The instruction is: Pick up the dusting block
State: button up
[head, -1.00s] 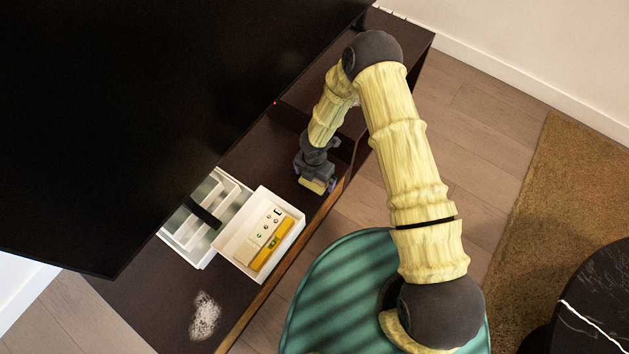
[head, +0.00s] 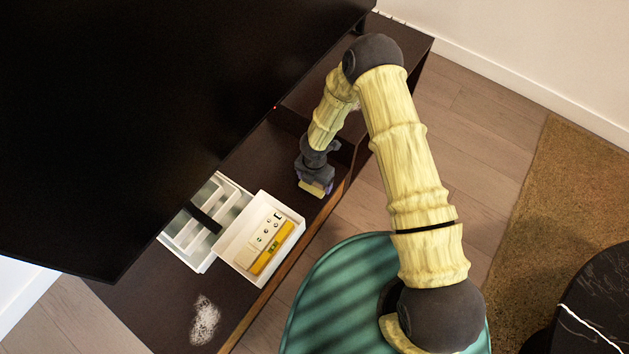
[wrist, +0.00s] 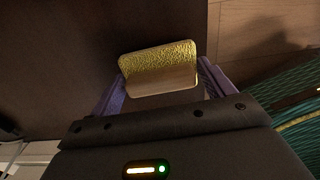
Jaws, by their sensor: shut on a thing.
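The dusting block (wrist: 160,68) shows in the wrist view as a small block with a yellow textured face and a pale tan side. It sits between the two purple fingers of my gripper (wrist: 162,88), which are shut on it. In the head view my gripper (head: 315,187) is over the dark cabinet top near its front edge, with the block (head: 311,189) at its tip. I cannot tell whether the block touches the surface.
On the dark cabinet (head: 165,290), left of my gripper, stands a white box (head: 228,257) holding a yellow level and a pale panel. A white divided tray (head: 186,240) is beside it. White dust (head: 205,320) lies nearer. A large black screen (head: 150,110) overhangs the cabinet.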

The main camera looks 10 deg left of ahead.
notch_tip(320, 180, up, 10)
jog(key=p, duration=0.4)
jog(key=shift+f, duration=0.2)
jog(key=shift+f, duration=0.1)
jog(key=shift+o, duration=1.4)
jog(key=shift+c, duration=0.9)
jog(key=shift+w+d+r+p, duration=0.1)
jog(key=shift+r+p, duration=0.25)
jog(key=shift+r, duration=0.05)
jog(key=w+d+r+m+p, duration=0.2)
jog(key=d+r+m+p, duration=0.6)
jog(key=r+p, duration=0.9)
jog(key=w+d+r+m+p, duration=0.2)
jog(key=d+r+m+p, duration=0.7)
jog(key=r+m+p, duration=0.4)
jog(key=w+d+r+m+p, duration=0.3)
jog(key=d+r+m+p, duration=0.5)
jog(key=r+p, duration=1.5)
notch_tip(320, 180, up, 5)
jog(key=m, duration=0.3)
jog(key=shift+d+r, duration=0.2)
jog(key=shift+d, duration=0.05)
